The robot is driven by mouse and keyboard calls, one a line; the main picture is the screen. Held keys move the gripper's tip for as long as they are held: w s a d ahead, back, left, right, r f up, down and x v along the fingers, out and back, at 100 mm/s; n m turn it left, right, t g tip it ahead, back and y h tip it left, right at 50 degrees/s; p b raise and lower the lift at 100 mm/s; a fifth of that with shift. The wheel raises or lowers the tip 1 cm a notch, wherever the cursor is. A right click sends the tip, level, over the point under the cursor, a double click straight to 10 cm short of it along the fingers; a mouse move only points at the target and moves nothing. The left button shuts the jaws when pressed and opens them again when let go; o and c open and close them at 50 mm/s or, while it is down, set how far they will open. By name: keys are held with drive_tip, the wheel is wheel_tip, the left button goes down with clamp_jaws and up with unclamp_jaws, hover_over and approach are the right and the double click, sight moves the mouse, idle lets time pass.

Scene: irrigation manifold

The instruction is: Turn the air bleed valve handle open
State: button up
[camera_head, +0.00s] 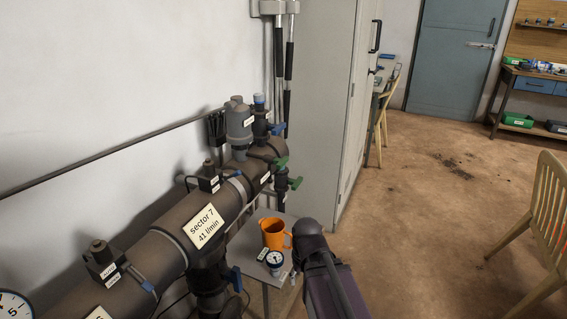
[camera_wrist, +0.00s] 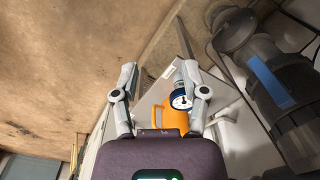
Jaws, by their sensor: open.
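My gripper (camera_wrist: 161,76) is open, its two pale fingers spread with nothing held between them. In the head view my arm reaches in from the bottom, right of the pipe; its fingers are not clear there. A grey vent body (camera_head: 238,125) stands on the thick dark pipe (camera_head: 160,255), with a blue-capped fitting (camera_head: 259,102) and small blue handle (camera_head: 277,129) behind it. Two green handles (camera_head: 281,162) are on the pipe's far end. A larger blue handle (camera_head: 234,278) is on the lower valve; a blue handle (camera_wrist: 270,82) also shows in the wrist view. I cannot tell which is the air bleed handle.
An orange mug (camera_head: 272,234) and a round gauge (camera_head: 275,260) stand on a small table (camera_head: 243,246) beside the pipe. A grey cabinet (camera_head: 323,110) stands beyond the pipe's far end. A wooden chair (camera_head: 545,215) is at right. The middle floor is clear.

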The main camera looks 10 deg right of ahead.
drive_tip(key=w+a+r+m+t+y+p, duration=0.1)
drive_tip(key=w+r+y, duration=0.25)
drive_tip(key=w, duration=0.25)
drive_tip(key=m+t+y+p, duration=0.3)
drive_tip(key=m+t+y, duration=0.3)
drive_tip(key=t+y, duration=0.45)
approach(285, 163)
drive_tip(key=d, duration=0.1)
drive_tip(key=s+d+g, duration=0.1)
drive_tip(key=shift+s+d+r, duration=0.2)
drive_tip(key=shift+d+r, duration=0.05)
drive_tip(key=shift+d, duration=0.1)
drive_tip(key=x, duration=1.3)
drive_tip(key=shift+w+a+r, duration=0.1)
drive_tip(key=shift+w+a, duration=0.1)
drive_tip(key=shift+a, duration=0.15)
clamp_jaws()
